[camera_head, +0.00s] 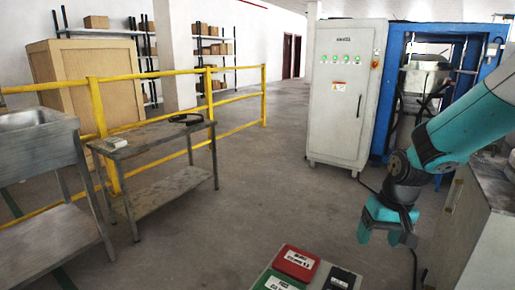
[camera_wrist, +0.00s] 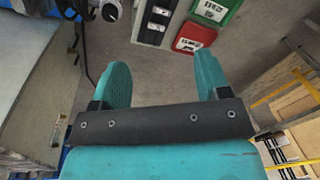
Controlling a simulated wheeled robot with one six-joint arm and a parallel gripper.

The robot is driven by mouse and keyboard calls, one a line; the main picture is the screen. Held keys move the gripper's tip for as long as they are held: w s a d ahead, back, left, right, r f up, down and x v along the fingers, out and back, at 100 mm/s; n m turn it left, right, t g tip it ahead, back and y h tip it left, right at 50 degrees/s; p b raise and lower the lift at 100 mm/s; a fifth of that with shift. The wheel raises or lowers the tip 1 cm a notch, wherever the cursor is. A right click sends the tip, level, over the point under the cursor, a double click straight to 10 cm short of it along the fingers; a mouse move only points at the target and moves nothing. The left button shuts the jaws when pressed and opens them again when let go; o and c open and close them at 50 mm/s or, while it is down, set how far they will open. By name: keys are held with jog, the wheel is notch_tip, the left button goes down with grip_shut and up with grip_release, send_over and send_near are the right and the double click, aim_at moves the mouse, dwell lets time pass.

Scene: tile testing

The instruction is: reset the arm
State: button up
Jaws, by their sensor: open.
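My teal arm (camera_head: 468,125) reaches in from the right and bends down at the wrist. My gripper (camera_head: 382,238) hangs pointing down over the floor, beside the counter on the right. In the wrist view my gripper (camera_wrist: 162,68) shows two teal fingers spread apart, with only bare floor between them. It is open and holds nothing.
A red box (camera_head: 296,262), a green box (camera_head: 278,283) and a black box (camera_head: 342,280) sit at the bottom, left of my gripper. A counter (camera_head: 465,225) is close on the right. A control cabinet (camera_head: 343,95) stands behind. The middle floor is clear.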

jog(key=s+a+r+n+y, duration=0.1)
jog(key=s+a+r+n, duration=0.45)
jog(key=s, duration=0.65)
jog(key=s+a+r+n+y, duration=0.2)
jog(key=s+a+r, duration=0.55)
jog(key=s, duration=0.45)
notch_tip(320, 180, up, 24)
jog(key=p, duration=2.4)
jog(key=shift+a+g, duration=0.3)
jog(key=shift+a, duration=0.05)
jog(key=shift+f, duration=0.15)
